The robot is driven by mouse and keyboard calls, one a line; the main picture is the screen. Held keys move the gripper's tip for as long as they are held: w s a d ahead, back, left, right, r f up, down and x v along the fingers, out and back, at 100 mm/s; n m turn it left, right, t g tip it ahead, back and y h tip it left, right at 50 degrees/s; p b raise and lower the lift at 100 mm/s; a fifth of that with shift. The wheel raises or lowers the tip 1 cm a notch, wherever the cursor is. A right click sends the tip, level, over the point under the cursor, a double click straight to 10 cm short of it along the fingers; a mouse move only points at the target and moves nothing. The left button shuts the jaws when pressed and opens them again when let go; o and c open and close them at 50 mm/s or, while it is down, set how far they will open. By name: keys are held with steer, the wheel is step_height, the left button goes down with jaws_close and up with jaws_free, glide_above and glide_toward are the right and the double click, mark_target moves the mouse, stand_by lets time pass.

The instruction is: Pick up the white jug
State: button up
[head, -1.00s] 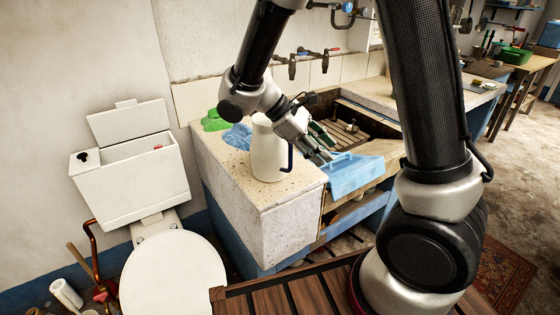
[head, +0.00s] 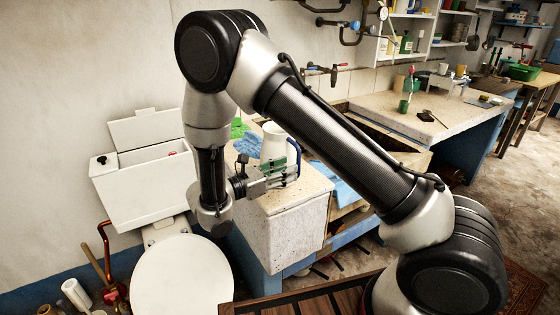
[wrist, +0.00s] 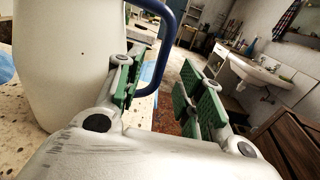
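The white jug (head: 271,146) stands upright on the speckled stone counter (head: 305,192); its blue handle (head: 294,149) faces right. In the wrist view the jug's white body (wrist: 70,55) fills the left side, and its handle (wrist: 167,48) arches up in the middle. My gripper (head: 289,168) is in front of the jug at its lower part. Its green-padded fingers are apart in the wrist view (wrist: 165,88). The handle shows between them, with the left finger close beside the jug body. Whether a finger touches the jug I cannot tell. My gripper covers part of the jug's base.
A blue cloth (head: 345,193) lies right of the jug, and a green cloth (head: 238,128) lies behind it to the left. A white toilet cistern (head: 150,180) stands left of the counter. Taps (head: 325,70) stick out from the wall above.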

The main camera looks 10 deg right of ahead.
steer(key=shift+x, duration=2.55)
steer(key=shift+f, duration=0.1)
jaws_close()
